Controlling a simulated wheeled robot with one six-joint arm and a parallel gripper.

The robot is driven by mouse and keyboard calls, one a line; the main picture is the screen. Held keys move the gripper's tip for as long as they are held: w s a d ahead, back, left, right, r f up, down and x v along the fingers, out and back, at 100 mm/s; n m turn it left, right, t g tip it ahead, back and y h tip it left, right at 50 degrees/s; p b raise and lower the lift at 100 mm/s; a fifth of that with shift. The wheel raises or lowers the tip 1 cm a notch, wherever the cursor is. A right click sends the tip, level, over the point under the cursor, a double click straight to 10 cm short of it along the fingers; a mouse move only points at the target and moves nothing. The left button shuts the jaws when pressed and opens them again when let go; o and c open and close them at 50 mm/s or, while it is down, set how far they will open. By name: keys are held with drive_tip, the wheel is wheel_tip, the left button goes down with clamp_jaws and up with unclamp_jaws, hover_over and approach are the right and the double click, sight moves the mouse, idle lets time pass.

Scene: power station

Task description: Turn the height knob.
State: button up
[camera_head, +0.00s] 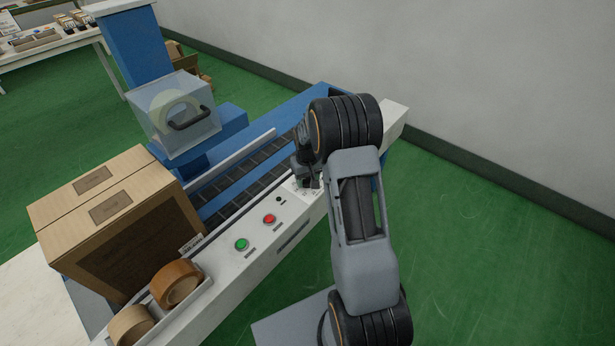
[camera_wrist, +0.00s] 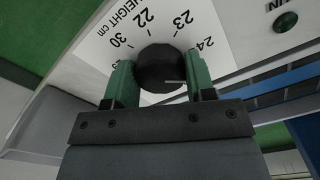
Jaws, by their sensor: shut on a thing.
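The height knob (camera_wrist: 160,66) is round and black, on a white dial label (camera_wrist: 98,48) printed "HEIGHT cm" with numbers such as 22, 23 and 24 around it. A short pale line shows on the knob's lower right and runs toward the right finger. My gripper (camera_wrist: 160,76) has its green-padded fingers on both sides of the knob and is shut on it. In the head view my gripper (camera_head: 306,174) reaches down onto the machine's white control strip (camera_head: 222,262). There it hides the knob and part of the dial label.
Along the strip are a red button (camera_head: 269,219), a green button (camera_head: 242,244) and tape rolls (camera_head: 175,284). A cardboard box (camera_head: 120,215) stands by the roller conveyor (camera_head: 240,185). A clear-covered tape head (camera_head: 175,112) rises behind. Green floor lies free at right.

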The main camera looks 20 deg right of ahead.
drive_tip(key=m+p, duration=0.1)
drive_tip(key=m, duration=0.6)
drive_tip(key=shift+w+r, duration=0.1)
drive_tip(key=m+p, duration=0.1)
drive_tip(key=m, duration=0.5)
drive_tip(key=shift+w+m, duration=0.1)
drive_tip(key=shift+m, duration=0.3)
drive_tip(key=m, duration=0.6)
drive_tip(key=shift+p, duration=0.35)
drive_tip(key=m, duration=0.6)
drive_tip(key=shift+w, duration=0.1)
drive_tip(key=shift+m, duration=0.3)
drive_tip(key=o, duration=0.9)
drive_tip(key=shift+a, duration=0.1)
drive_tip(key=shift+o, duration=0.2)
wheel_tip(320, 180, up, 14)
drive_tip(key=p, duration=0.2)
